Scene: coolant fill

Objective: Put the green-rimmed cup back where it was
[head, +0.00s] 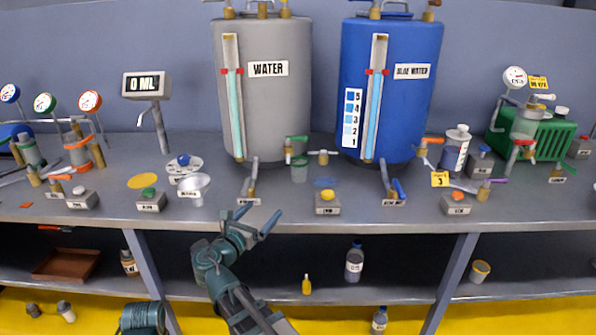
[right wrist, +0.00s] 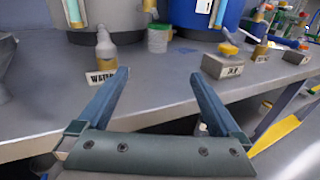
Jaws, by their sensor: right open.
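In the right wrist view the cup (right wrist: 158,39) is beyond the fingertips, close to the tank bases. My right gripper (head: 260,215) is open and empty at the bench's front edge, nearer than the cup and apart from it. In its own wrist view the two fingers (right wrist: 158,74) are spread with nothing between them. My left gripper is not in view.
A yellow disc (head: 142,181) lies empty at left. A funnel (head: 194,187) and the WATER tank's tap (head: 251,183) stand left of the cup. Bottles stand on the lower shelf.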

